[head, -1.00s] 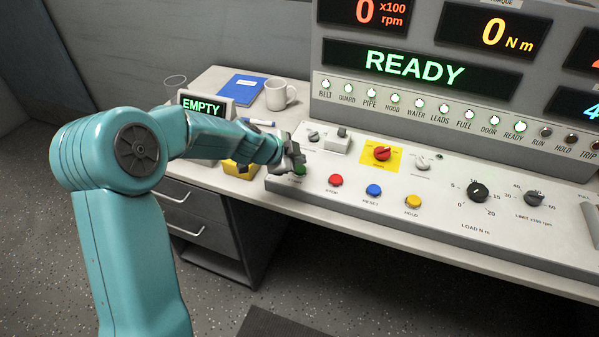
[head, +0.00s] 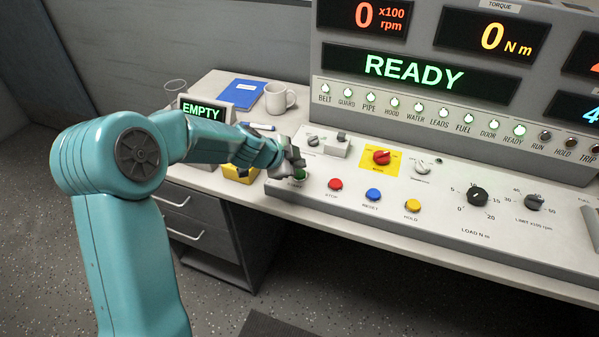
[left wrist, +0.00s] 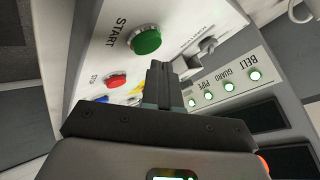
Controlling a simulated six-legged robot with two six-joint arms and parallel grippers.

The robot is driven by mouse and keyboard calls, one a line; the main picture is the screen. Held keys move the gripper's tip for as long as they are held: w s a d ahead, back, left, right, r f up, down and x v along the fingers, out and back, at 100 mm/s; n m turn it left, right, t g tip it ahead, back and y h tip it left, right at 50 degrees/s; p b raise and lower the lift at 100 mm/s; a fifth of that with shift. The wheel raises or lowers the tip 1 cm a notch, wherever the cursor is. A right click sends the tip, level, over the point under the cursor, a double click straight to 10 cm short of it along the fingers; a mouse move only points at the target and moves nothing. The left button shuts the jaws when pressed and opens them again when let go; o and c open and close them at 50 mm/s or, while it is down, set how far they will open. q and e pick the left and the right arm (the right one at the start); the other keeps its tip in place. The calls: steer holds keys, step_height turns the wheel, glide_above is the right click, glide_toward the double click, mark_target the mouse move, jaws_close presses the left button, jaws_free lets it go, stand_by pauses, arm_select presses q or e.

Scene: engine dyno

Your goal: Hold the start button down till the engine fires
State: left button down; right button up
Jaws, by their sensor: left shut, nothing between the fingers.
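The green start button (head: 300,175) is at the left end of the sloped console. In the left wrist view the button (left wrist: 146,41) shows whole beside the word START. My left gripper (head: 296,163) is shut and empty, over the console just by the button. In the left wrist view its closed fingertips (left wrist: 160,66) appear just short of the button's edge; I cannot tell whether they touch it. The display (head: 414,67) reads READY, and the rpm readout (head: 364,14) shows 0. The READY lamp is lit; the RUN lamp (head: 545,137) is dark. My right gripper is not in view.
Red (head: 335,184), blue (head: 374,195) and yellow (head: 412,206) buttons sit right of the green one. A red knob (head: 381,157) on a yellow plate and small switches stand behind. A mug (head: 279,98), a blue folder (head: 243,93) and an EMPTY sign (head: 203,109) are on the desk.

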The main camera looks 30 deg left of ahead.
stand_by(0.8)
arm_select(q)
steer(key=shift+f+b, duration=0.45)
steer(key=shift+b, duration=0.25)
steer(key=shift+f+b, duration=0.45)
steer(key=shift+b, duration=0.2)
stand_by(0.4)
stand_by(2.5)
steer(key=shift+r+p, duration=0.55)
steer(key=shift+r, duration=0.35)
step_height(320, 180, up, 5)
steer(key=p, duration=0.3)
steer(key=shift+p, duration=0.35)
steer(key=shift+s, duration=0.15)
